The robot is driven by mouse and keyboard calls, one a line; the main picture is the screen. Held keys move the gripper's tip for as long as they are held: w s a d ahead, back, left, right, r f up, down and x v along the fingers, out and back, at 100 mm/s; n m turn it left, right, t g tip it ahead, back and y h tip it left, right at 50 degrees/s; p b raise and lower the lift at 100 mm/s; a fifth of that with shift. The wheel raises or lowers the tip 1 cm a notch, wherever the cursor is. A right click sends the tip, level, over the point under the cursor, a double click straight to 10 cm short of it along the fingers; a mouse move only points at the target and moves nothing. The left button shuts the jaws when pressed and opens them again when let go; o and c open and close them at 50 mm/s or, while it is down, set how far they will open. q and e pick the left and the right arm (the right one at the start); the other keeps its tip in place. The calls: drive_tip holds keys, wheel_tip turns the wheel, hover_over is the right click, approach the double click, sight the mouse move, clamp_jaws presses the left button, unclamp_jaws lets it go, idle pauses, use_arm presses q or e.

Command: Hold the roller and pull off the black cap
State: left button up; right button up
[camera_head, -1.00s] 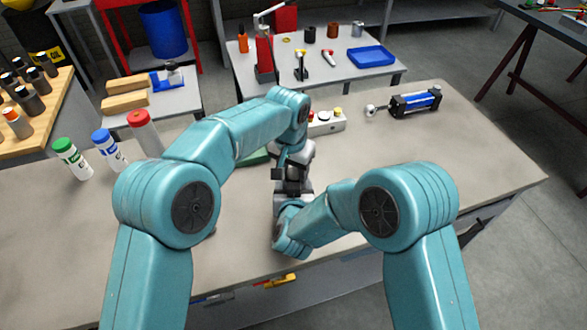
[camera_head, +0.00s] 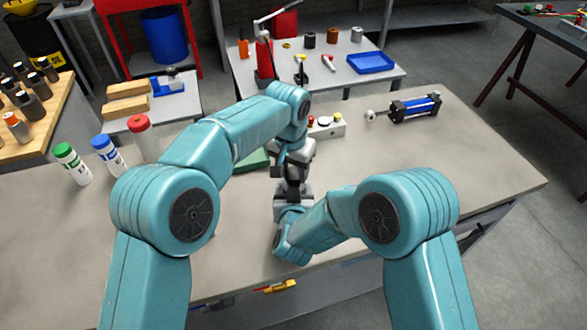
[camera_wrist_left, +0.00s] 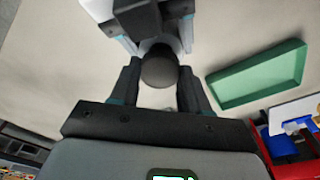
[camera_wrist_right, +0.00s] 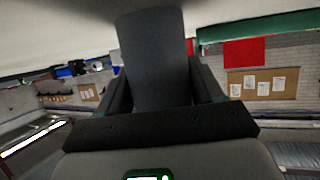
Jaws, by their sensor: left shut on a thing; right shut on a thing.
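My left gripper (camera_head: 293,160) is above my right gripper (camera_head: 292,200) over the middle of the bench, their wrists nearly in line. In the left wrist view the left gripper (camera_wrist_left: 160,88) is shut on the black cap (camera_wrist_left: 159,70), a dark round end between its fingers. My right gripper shows just beyond it. In the right wrist view the right gripper (camera_wrist_right: 160,88) is shut on the roller (camera_wrist_right: 153,55), a dark grey cylinder standing between its fingers. In the head view the grippers mostly hide both parts, and the joint between cap and roller cannot be made out.
A green tray (camera_head: 254,160) lies just behind my left forearm. A button box (camera_head: 328,127) and a blue-black cylinder (camera_head: 415,107) lie further back. Capped bottles (camera_head: 107,152) stand at the left. The bench's right side is clear.

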sight(295, 172)
use_arm(q)
wheel_tip(295, 172, up, 4)
drive_tip(key=shift+r, duration=0.1)
use_arm(e)
drive_tip(key=o, duration=1.6)
